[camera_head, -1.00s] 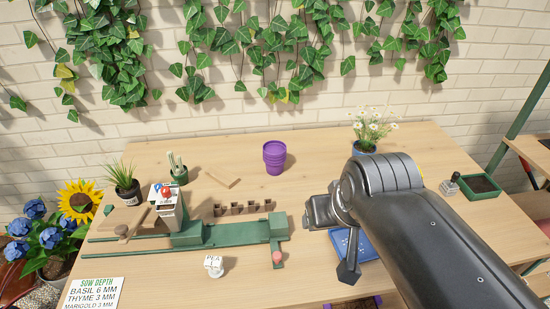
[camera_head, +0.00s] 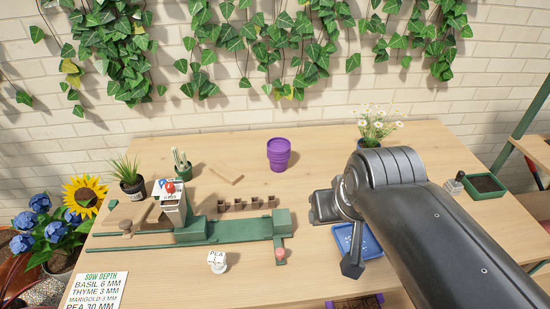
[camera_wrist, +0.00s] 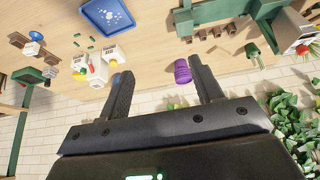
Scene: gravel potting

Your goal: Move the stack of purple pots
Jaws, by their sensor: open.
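The stack of purple pots (camera_head: 279,155) stands upright on the wooden table near its back edge, right of centre-left clutter. It also shows in the wrist view (camera_wrist: 182,72), beyond and between my two fingers, closer to the right one. My gripper (camera_wrist: 160,84) is open and empty, with a clear gap between its fingers and the pots.
A green rail fixture (camera_head: 220,231) and small brown pots (camera_head: 240,204) lie in front of the purple stack. A wooden strip (camera_head: 226,173) lies to its left, a daisy pot (camera_head: 370,141) to its right. A blue tray (camera_head: 362,243) sits below my arm.

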